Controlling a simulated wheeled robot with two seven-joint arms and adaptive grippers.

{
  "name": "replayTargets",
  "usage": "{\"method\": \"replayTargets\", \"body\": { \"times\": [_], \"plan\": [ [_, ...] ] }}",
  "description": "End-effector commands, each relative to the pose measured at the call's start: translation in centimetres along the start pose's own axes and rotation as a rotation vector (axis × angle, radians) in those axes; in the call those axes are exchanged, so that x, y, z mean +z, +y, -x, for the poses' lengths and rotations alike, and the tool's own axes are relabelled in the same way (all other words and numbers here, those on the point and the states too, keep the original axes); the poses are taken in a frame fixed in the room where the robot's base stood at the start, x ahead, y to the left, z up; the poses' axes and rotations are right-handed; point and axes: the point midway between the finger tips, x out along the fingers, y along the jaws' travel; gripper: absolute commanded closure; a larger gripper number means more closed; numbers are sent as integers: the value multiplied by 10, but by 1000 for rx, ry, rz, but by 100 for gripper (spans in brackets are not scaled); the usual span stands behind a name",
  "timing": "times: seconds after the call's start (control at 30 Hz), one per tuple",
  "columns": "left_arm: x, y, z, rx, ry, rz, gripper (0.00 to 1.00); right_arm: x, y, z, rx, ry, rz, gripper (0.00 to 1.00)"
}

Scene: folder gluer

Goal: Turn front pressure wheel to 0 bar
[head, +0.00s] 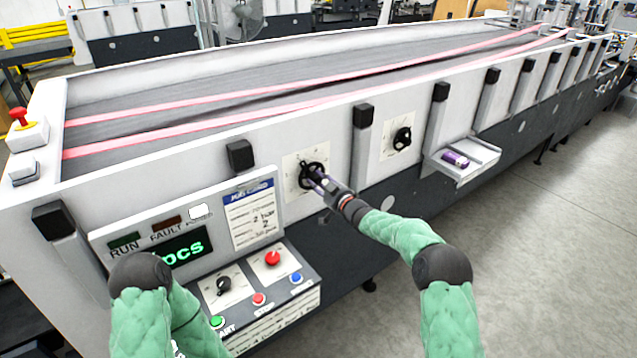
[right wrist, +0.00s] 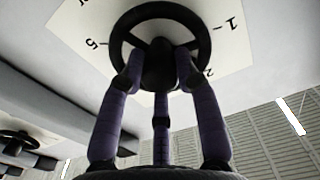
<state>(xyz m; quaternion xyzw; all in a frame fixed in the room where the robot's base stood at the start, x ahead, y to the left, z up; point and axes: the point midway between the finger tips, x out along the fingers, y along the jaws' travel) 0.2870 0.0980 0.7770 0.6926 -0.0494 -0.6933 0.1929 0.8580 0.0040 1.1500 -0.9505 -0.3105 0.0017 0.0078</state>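The front pressure wheel (head: 312,175) is a black handwheel on a white dial plate on the machine's side, above the control panel. My right gripper (head: 318,180) is at this wheel. In the right wrist view the wheel (right wrist: 160,18) fills the top, and the three dark fingers of my right gripper (right wrist: 160,70) close in around its hub, their tips at the hub. The dial plate (right wrist: 85,30) shows 1, 2 and 5; other marks are hidden, and I cannot read the wheel's setting. My left gripper is out of view.
A second black wheel (head: 402,138) sits on its own plate further right. The control panel (head: 262,285) with knobs and buttons and a job card (head: 250,212) are below left. A white tray (head: 480,150) holds a purple item (head: 455,159). The floor at right is clear.

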Motion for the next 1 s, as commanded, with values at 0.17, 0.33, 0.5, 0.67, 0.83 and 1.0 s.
{"method": "replayTargets", "body": {
  "times": [0.17,0.33,0.5,0.67,0.83,1.0],
  "plan": [
    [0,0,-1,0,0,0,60,2,0,0,0,-3,3,100],
    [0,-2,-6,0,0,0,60,3,0,0,-1,-3,38,100],
    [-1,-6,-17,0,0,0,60,4,0,0,-1,-2,125,100],
    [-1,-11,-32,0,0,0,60,6,0,0,0,-4,252,100],
    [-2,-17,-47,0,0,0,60,7,0,0,-1,-5,411,100],
    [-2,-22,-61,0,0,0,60,7,0,0,-2,-6,573,100]
  ]
}}
